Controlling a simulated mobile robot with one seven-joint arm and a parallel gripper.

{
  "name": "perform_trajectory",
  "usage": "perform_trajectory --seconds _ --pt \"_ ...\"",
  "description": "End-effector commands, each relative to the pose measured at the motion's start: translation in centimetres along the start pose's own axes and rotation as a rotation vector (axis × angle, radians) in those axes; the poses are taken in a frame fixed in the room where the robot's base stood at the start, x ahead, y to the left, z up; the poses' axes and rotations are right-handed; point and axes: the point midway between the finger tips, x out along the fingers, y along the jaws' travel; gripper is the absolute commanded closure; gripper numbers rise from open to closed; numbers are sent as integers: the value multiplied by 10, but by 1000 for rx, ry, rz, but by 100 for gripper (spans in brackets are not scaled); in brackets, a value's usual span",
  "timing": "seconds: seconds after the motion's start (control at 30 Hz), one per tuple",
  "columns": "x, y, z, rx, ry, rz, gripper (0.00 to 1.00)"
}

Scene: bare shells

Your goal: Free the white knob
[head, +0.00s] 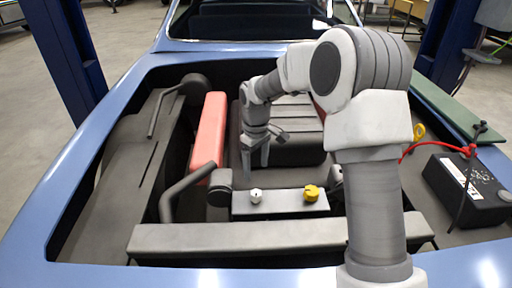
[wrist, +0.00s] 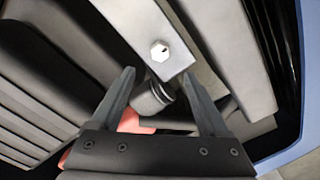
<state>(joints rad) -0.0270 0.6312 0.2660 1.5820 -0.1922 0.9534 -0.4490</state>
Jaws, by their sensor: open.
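The white knob (head: 256,196) sits upright on the left end of a pale grey box (head: 284,203) in the engine bay. A yellow knob (head: 311,193) is on the same box to its right. My gripper (head: 256,178) hangs pointing down, just above and behind the white knob. The yellow knob is outside the wrist view.
A dark round cap (head: 219,195) and bent hose (head: 187,190) lie left of the box. A red cover (head: 209,136) stands further left. A grey crossbar (head: 236,237) runs in front. A black battery (head: 466,190) with red cable is at right. Blue bodywork surrounds the bay.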

Motion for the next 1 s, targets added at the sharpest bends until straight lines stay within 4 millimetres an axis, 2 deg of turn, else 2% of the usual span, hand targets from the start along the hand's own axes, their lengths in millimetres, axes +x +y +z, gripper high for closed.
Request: perform_trajectory --seconds 0.03,0.1,0.2,0.33,0.5,1.0 --pt "-14 1 -1 0 4 3 21" --pt "-29 0 -1 0 4 2 21" --pt "-47 0 -1 1 3 1 21" --pt "-61 0 0 0 1 0 21" --pt "-69 0 0 -1 1 0 21" --pt "-74 -1 3 8 4 7 21"
